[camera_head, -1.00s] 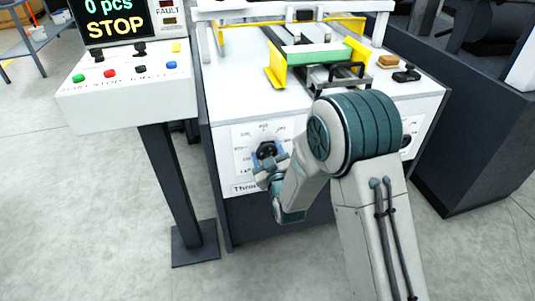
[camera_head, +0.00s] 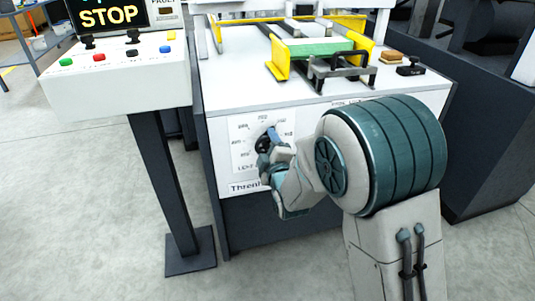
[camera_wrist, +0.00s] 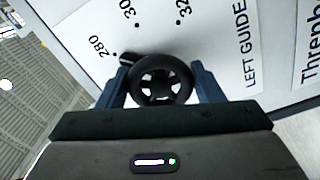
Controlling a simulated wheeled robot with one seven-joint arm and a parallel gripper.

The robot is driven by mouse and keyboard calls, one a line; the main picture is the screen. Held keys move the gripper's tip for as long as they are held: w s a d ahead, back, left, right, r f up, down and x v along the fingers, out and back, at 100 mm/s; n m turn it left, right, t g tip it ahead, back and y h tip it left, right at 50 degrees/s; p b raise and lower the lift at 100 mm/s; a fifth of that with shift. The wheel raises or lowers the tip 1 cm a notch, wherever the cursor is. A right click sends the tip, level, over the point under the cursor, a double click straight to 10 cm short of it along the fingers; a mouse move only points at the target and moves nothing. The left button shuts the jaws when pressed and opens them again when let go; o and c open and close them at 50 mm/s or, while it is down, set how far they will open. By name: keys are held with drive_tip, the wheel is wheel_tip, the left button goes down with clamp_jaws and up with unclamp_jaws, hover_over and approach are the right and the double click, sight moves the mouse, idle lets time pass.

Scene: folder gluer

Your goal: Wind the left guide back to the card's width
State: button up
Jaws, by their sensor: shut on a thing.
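The black knob (camera_wrist: 163,80), a small spoked handwheel, is on a white numbered dial (camera_wrist: 100,22) labelled LEFT GUIDE. Its pointer nub (camera_wrist: 127,57) lies near the 280 mark in the wrist view; 300 and 32- show further round. My gripper (camera_wrist: 160,78) is shut on the knob, one blue finger on each side. In the head view the knob (camera_head: 264,143) is partly covered by my gripper (camera_head: 268,146). On the machine top, a yellow guide plate (camera_head: 277,60) stands at the left of a green card (camera_head: 308,48), with another yellow guide (camera_head: 364,50) at its right.
A control box (camera_head: 118,85) with coloured buttons stands left on a dark post (camera_head: 168,190); its screen (camera_head: 108,17) reads STOP. A brown block (camera_head: 391,57) and a black part (camera_head: 410,67) sit on the machine top's right. Open floor lies in front.

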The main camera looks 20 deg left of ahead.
drive_tip(key=n+b, duration=0.2)
drive_tip(key=n, duration=0.1)
drive_tip(key=shift+n, duration=0.4)
drive_tip(key=n+b, duration=0.1)
drive_tip(key=n, duration=0.3)
drive_tip(key=shift+r, duration=0.1)
drive_tip(key=n, duration=0.5)
drive_tip(key=shift+b, duration=0.3)
drive_tip(key=shift+a+r+n, duration=0.1)
drive_tip(key=shift+n, duration=2.2)
drive_tip(key=o, duration=1)
drive_tip(key=shift+c, duration=0.2)
drive_tip(key=shift+s+p, duration=0.15)
drive_tip(key=shift+p, duration=0.15)
